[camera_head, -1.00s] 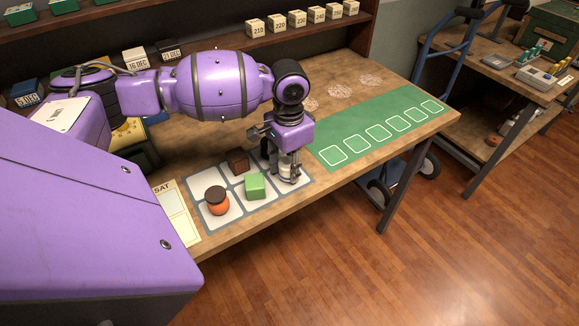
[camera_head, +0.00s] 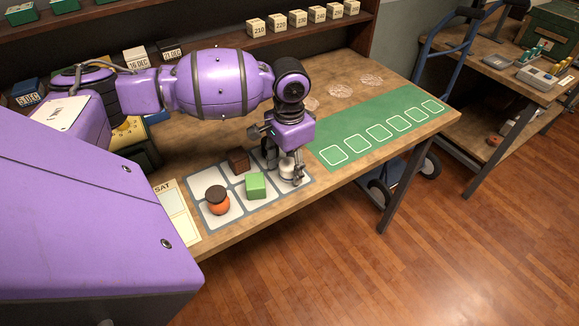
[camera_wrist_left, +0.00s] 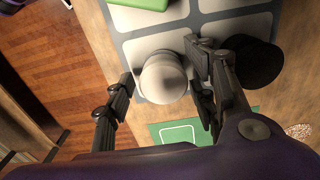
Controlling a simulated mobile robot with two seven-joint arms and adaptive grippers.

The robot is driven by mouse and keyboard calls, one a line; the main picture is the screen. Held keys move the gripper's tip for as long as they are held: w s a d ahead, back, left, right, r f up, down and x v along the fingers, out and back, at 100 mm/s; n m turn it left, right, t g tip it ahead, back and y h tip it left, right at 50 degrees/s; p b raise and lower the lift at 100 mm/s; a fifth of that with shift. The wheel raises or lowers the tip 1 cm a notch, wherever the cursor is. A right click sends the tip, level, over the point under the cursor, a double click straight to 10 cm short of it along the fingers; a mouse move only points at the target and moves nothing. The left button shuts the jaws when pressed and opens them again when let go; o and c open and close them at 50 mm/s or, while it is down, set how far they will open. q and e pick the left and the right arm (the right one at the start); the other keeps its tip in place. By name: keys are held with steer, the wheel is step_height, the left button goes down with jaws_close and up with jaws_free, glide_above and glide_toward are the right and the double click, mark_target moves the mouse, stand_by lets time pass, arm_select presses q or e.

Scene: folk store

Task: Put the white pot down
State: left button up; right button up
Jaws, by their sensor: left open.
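The white pot (camera_head: 287,170) stands in the front right cell of the grey-bordered white grid mat (camera_head: 242,209). My left gripper (camera_head: 288,176) points down around the pot, with its fingers spread open. In the left wrist view the white pot (camera_wrist_left: 163,80) sits between the two fingers (camera_wrist_left: 163,84), with a visible gap to the left finger. The right finger is close to its side; I cannot tell whether it touches. My right gripper is in neither view.
On the mat are a green block (camera_head: 255,186), an orange item with a dark top (camera_head: 217,203) and a brown block (camera_head: 238,161). A black round thing (camera_wrist_left: 258,62) is close beside the right finger. A green strip with outlined squares (camera_head: 375,132) lies to the right.

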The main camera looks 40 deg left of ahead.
mark_target(289, 164)
arm_select(q)
step_height(289, 164, up, 12)
steer(key=shift+f+p, duration=0.25)
steer(key=shift+p, duration=0.15)
